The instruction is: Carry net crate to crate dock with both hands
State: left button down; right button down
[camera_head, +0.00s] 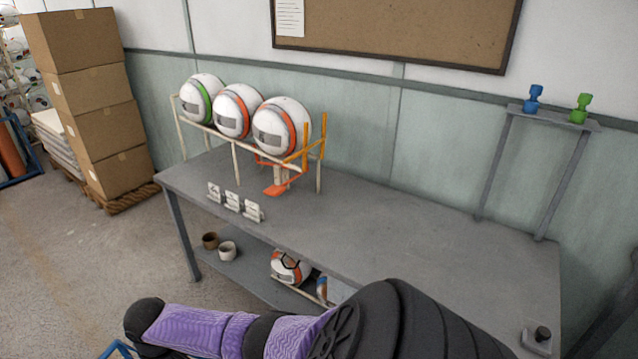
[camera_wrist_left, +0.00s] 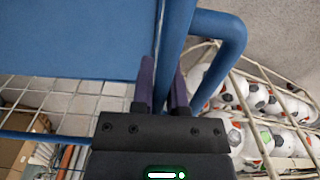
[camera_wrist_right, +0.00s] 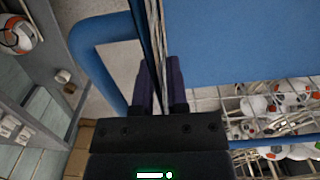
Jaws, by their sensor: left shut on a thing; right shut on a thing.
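The net crate has a blue panel (camera_wrist_left: 70,40), blue tubes and pale wire mesh. My left gripper (camera_wrist_left: 165,85) is shut on its blue tube beside a bent blue corner in the left wrist view. My right gripper (camera_wrist_right: 160,85) is shut on the crate's edge beside a bent blue tube (camera_wrist_right: 95,65); the blue panel (camera_wrist_right: 240,40) lies to its right. In the head view only a bit of blue tube (camera_head: 118,350) shows at the bottom left, beside my arm, and both grippers are out of frame. I cannot identify the crate dock for certain.
A grey workbench (camera_head: 400,220) carries a rack of helmet-like balls (camera_head: 235,115). Stacked cardboard boxes (camera_head: 85,100) stand on a pallet at left. A blue frame (camera_head: 35,150) stands at the far left edge. A wire rack of balls (camera_wrist_left: 260,110) is near my left gripper. Open floor lies at left.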

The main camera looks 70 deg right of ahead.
aim_at(415, 257)
jog(key=z, duration=2.15)
jog(key=i+l+z, duration=0.3)
jog(key=i+z, duration=0.6)
jog(key=i, duration=0.55)
